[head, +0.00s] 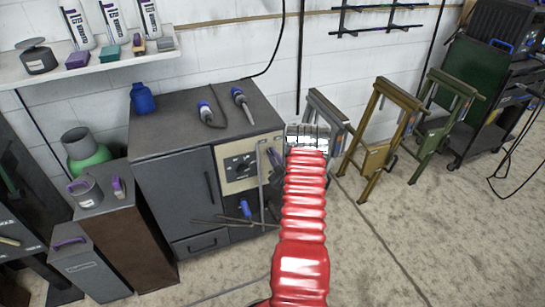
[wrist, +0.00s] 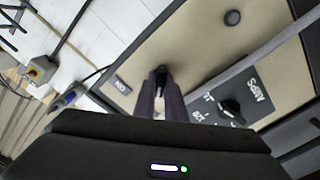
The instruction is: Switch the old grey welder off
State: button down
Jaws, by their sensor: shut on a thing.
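The old grey welder (head: 173,160) is a dark grey cabinet against the wall, with a beige control panel (head: 238,165) on its front right. In the wrist view the panel (wrist: 200,45) fills the upper right. It carries an ON label (wrist: 122,86), a dial marked AMPS (wrist: 232,108) and a dark round knob (wrist: 232,17). My gripper (wrist: 161,92) reaches the panel beside the ON label. Its fingers are shut on a small dark switch lever (wrist: 161,70), mostly hidden between the tips.
A grey rail crosses the panel beside the dial. Thin rods (head: 232,222) stick out below the panel. Folding stands (head: 380,125) are to the right, a green bottle (head: 88,152) and boxes to the left.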

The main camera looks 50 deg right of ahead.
jog(key=shift+w+a+r, duration=0.1)
jog(key=shift+w+a, duration=0.15)
jog(key=shift+w, duration=0.05)
jog(key=c, duration=2.1)
grip_release()
jog(key=shift+o, duration=1.4)
jog(key=shift+s+d, duration=0.15)
jog(key=shift+s, duration=0.05)
jog(key=shift+s, duration=0.1)
jog(key=v, duration=1.3)
jog(key=shift+s+a, duration=0.2)
